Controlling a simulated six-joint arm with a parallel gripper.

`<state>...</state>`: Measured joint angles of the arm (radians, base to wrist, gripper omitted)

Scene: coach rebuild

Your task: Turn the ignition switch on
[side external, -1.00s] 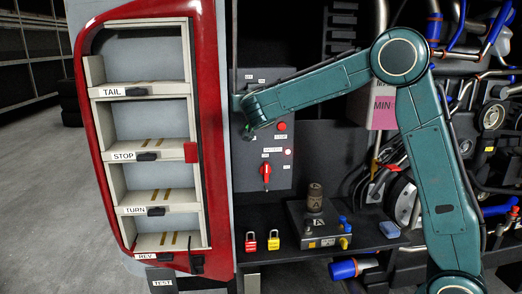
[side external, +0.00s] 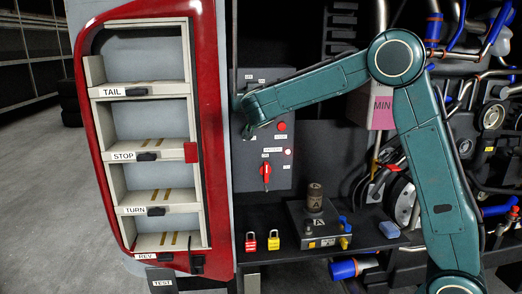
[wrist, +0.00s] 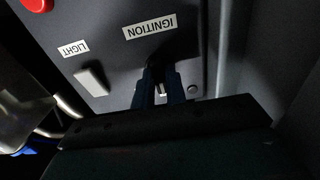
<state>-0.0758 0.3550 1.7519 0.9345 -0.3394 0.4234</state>
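The grey control panel (side external: 278,170) stands upright behind the shelf in the side view, and its face also shows in the wrist view (wrist: 110,20). The IGNITION label (wrist: 150,27) is on it. My gripper (wrist: 161,76) is at the panel just beside this label, its two dark fingers close together. A small pale piece shows between them. In the side view my gripper (side external: 248,132) is at the panel's left edge, mostly behind my wrist.
A pale LIGHT switch (wrist: 92,80) with its LIGHT label (wrist: 74,48) is beside my fingers. A red button (side external: 281,126) and a red rotary handle (side external: 266,172) are on the panel. The red-framed lamp housing (side external: 213,120) stands close on the left. Padlocks (side external: 251,243) are on the shelf below.

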